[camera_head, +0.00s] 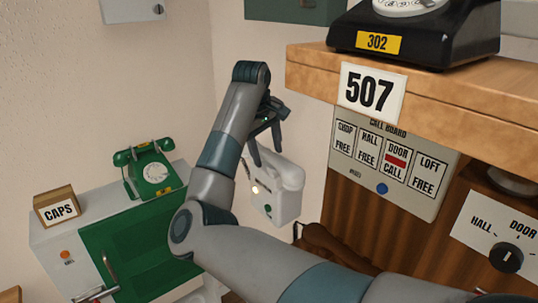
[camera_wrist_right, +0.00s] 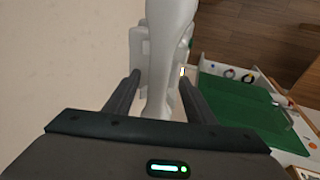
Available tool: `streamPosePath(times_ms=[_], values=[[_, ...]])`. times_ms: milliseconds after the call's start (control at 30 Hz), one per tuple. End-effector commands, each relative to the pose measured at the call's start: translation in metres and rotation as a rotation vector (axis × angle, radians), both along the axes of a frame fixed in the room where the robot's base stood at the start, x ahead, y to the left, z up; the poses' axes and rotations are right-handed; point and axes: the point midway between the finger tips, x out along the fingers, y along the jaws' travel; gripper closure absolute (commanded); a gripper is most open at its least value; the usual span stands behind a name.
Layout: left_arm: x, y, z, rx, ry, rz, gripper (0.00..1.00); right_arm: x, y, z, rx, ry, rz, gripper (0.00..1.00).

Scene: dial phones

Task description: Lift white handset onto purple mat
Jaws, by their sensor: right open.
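A white wall phone (camera_head: 272,205) hangs on the pale wall in the middle of the head view, with its white handset (camera_head: 291,174) at the top. My right gripper (camera_head: 266,151) is just above and beside the handset, its fingers pointing down at it. In the right wrist view the handset (camera_wrist_right: 170,60) runs lengthwise between the two open fingers of this gripper (camera_wrist_right: 158,92). I cannot tell whether either finger touches it. The purple mat is not visible in either view. My left gripper is not in view.
A wooden shelf (camera_head: 420,95) with a black phone (camera_head: 432,32) juts out at the upper right, above a call board (camera_head: 386,160). At the left, a green phone (camera_head: 146,168) and a CAPS box (camera_head: 57,208) stand on a green-fronted cabinet (camera_head: 140,250).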

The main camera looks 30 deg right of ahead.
Motion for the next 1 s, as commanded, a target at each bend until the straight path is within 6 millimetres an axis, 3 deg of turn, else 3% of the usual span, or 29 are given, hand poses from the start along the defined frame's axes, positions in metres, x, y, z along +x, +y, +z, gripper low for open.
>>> streamPosePath(times_ms=[567, 600, 800, 1000], values=[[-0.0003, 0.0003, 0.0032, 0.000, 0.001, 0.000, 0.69, 0.0008, -0.0021, -0.0064, -0.001, 0.000, 0.000, 0.50], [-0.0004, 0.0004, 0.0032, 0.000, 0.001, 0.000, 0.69, 0.0008, -0.0021, -0.0064, -0.001, 0.000, 0.000, 0.53], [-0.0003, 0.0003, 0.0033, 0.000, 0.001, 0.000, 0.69, 0.0008, -0.0020, -0.0066, 0.000, 0.000, 0.000, 1.00], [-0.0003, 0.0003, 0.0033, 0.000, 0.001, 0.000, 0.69, 0.0008, -0.0021, -0.0062, -0.001, 0.000, 0.000, 1.00]])
